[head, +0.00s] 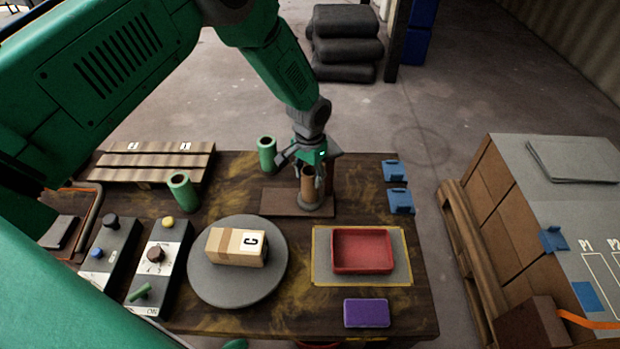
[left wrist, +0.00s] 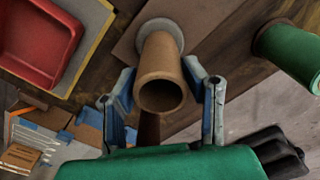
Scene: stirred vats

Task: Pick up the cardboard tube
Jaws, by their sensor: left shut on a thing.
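The cardboard tube (head: 307,188) is brown, hollow and upright on a round grey base (head: 315,207) on a flat brown board. It also shows in the left wrist view (left wrist: 160,62), its open end facing the camera and its far end at the grey disc (left wrist: 165,30). My left gripper (head: 309,170) reaches down over it from above. In the left wrist view its blue-grey fingers (left wrist: 158,82) stand on opposite sides of the tube near its open end, shut on it. I cannot tell whether the tube is lifted off the base. My right gripper is not in view.
Green tubes (head: 267,154) (head: 182,194) stand behind and left. A grey turntable (head: 205,286) bears a box (head: 232,248). A red tray (head: 362,270), purple block (head: 366,313), blue clips (head: 400,201) and control boxes (head: 100,256) share the table. A slatted rack (head: 150,161) stands back left.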

